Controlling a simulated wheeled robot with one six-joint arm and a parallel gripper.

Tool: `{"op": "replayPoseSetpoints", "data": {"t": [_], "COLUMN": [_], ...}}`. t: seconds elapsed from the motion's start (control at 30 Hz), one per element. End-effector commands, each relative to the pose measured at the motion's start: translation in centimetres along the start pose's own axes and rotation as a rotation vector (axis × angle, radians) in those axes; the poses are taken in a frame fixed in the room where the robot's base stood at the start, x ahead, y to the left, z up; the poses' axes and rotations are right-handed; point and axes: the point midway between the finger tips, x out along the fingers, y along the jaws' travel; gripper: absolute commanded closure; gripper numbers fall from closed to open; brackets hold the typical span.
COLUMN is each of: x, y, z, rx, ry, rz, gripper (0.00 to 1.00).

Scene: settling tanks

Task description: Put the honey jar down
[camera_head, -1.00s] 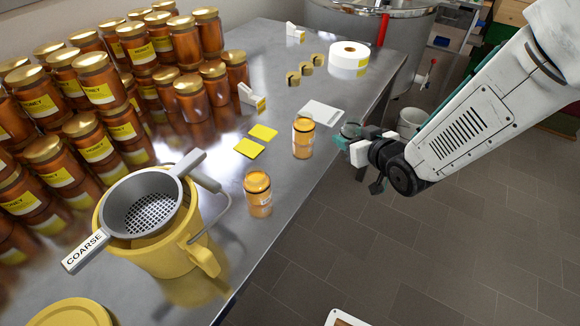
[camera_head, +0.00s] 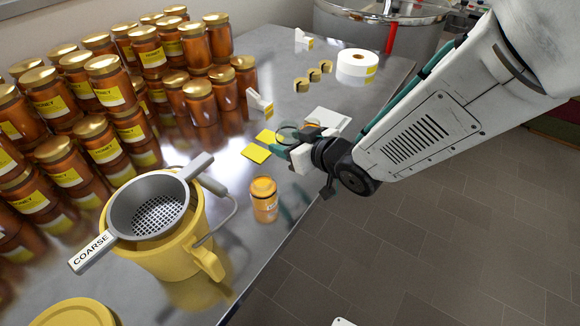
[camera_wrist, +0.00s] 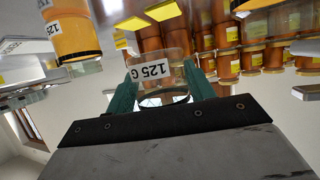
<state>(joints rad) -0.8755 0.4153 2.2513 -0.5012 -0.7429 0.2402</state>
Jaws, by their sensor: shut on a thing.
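My gripper (camera_head: 290,145) has teal fingers and hangs at the table's right side, near the yellow squares. In the wrist view my gripper (camera_wrist: 160,92) is shut on a clear glass jar (camera_wrist: 172,66) with a white "125 G" label; it looks empty. In the head view only part of the held jar (camera_head: 287,133) shows, and its height above the steel table (camera_head: 225,262) is hard to tell. A small amber honey jar (camera_head: 265,203) stands on the table, nearer the camera. Another amber jar (camera_head: 312,126) is mostly hidden behind my gripper. One amber jar (camera_wrist: 72,35) shows in the wrist view.
A yellow bucket (camera_head: 172,262) with a sieve marked COARSE (camera_head: 150,205) stands at front. Stacked honey jars (camera_head: 110,85) fill the left. Two yellow squares (camera_head: 256,153), a white card (camera_head: 335,117), small blocks (camera_head: 314,75) and a label roll (camera_head: 357,63) lie farther back.

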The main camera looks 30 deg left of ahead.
Motion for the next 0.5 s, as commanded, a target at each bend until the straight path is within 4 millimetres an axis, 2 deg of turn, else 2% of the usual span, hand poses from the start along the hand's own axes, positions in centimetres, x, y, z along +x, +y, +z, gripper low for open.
{"op": "replayPoseSetpoints", "data": {"t": [0.1,0.27,0.5], "x": [0.8,1.2,2.4], "y": [0.0,0.0,0.0], "z": [1.9,2.9,5.8], "rx": [0.002,0.001,0.001], "ry": [-0.002,0.001,0.000], "rz": [0.001,0.000,0.000], "gripper": [0.77,0.77,0.77]}}
